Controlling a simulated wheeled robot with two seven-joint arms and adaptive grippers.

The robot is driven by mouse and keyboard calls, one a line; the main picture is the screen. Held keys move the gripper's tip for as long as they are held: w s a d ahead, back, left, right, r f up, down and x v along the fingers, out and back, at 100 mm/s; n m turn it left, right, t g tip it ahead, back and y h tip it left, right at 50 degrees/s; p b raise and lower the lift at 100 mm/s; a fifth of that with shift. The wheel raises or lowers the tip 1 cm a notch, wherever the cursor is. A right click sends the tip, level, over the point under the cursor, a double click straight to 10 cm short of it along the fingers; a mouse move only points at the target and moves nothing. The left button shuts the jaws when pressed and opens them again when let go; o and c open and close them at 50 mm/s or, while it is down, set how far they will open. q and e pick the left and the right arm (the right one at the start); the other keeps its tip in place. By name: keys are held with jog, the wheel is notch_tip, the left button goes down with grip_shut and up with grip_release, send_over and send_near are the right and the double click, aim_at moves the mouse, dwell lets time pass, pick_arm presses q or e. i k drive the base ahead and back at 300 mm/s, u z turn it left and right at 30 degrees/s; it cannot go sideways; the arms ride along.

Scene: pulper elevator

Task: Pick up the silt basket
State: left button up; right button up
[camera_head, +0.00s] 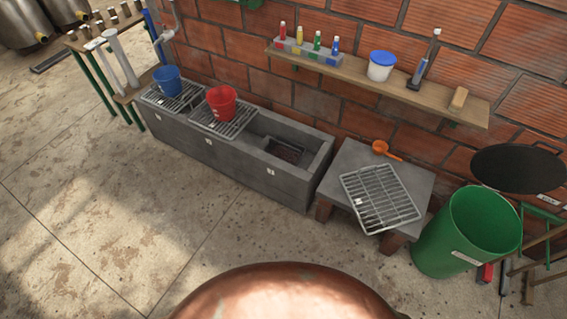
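A dark basket-like piece (284,152), seemingly the silt basket, sits low inside the open right compartment of the long grey trough (225,165). Its details are small and shaded, and I cannot make out a handle. The trough's other two compartments are covered by metal grates, with a blue bucket (168,81) on the left one and a red bucket (221,102) on the middle one. Neither of my grippers is in view.
A loose metal grate (380,197) and an orange scoop (386,150) lie on the grey slab right of the trough. A green bin (466,232) stands farther right. A wooden shelf (345,75) runs above. The floor (110,190) in front is clear.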

aim_at(289, 151)
jog(key=u, duration=0.7)
jog(key=i, duration=1.15)
jog(key=z, duration=0.6)
